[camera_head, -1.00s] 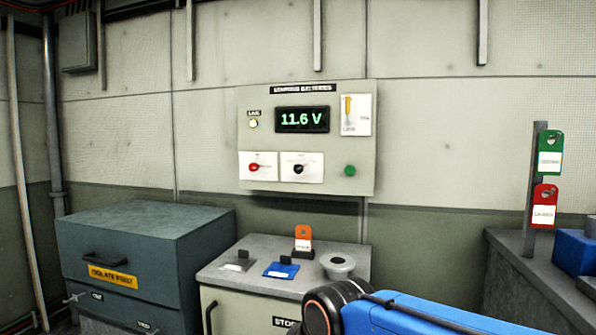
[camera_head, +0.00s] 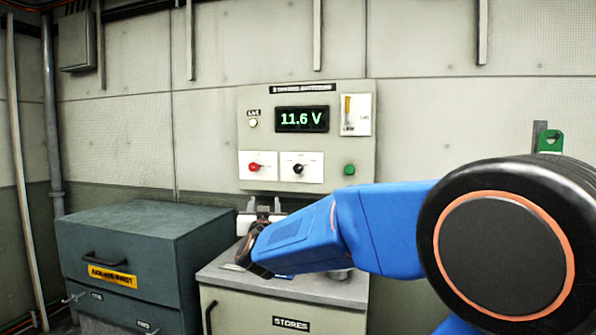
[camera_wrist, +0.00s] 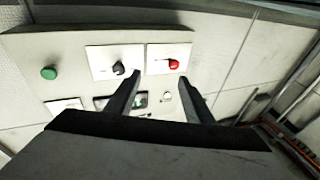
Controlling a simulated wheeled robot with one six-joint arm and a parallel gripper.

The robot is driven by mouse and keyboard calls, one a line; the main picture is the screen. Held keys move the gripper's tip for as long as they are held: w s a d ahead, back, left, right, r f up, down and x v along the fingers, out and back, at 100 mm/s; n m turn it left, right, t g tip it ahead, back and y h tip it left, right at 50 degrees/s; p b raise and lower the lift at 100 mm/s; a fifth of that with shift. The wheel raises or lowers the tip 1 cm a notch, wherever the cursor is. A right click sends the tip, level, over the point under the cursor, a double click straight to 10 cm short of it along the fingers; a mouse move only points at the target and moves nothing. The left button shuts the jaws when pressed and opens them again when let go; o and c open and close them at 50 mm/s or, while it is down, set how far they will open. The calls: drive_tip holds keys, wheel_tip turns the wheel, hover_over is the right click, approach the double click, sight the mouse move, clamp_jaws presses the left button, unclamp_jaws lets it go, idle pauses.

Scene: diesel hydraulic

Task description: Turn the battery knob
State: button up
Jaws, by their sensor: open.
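The control panel (camera_head: 340,100) on the wall carries a red knob (camera_head: 254,167) and a black knob (camera_head: 298,168), each on a white plate. Their small labels are too blurred to read, so I cannot tell which is the battery knob. The display (camera_head: 302,119) above reads 11.6 V. My gripper (camera_head: 263,204) is open and empty, just below the panel with its fingers pointing up. In the wrist view, which sees the panel upside down, the fingertips (camera_wrist: 160,78) show near the red knob (camera_wrist: 174,64) and the black knob (camera_wrist: 119,68), with nothing between them.
A green button (camera_head: 349,169) sits right of the knobs, and a small lamp (camera_head: 253,124) is at upper left. The stores cabinet (camera_head: 290,308) stands below the panel, its top partly hidden by my arm. A teal chest (camera_head: 140,235) stands at left.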

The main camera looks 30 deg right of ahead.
drive_tip(key=d+r+m+g+h, duration=0.2)
drive_tip(key=d+m+h, duration=0.1)
drive_tip(key=d+h, duration=0.25)
drive_tip(key=m+g+h, duration=0.2)
approach(298, 170)
drive_tip(key=x, duration=1)
drive_tip(key=shift+w+d+r, duration=0.1)
drive_tip(key=shift+w+d, duration=0.15)
drive_tip(key=shift+w, duration=0.05)
drive_tip(key=c, duration=1)
drive_tip(key=shift+n, duration=0.3)
drive_tip(key=shift+c, duration=0.2)
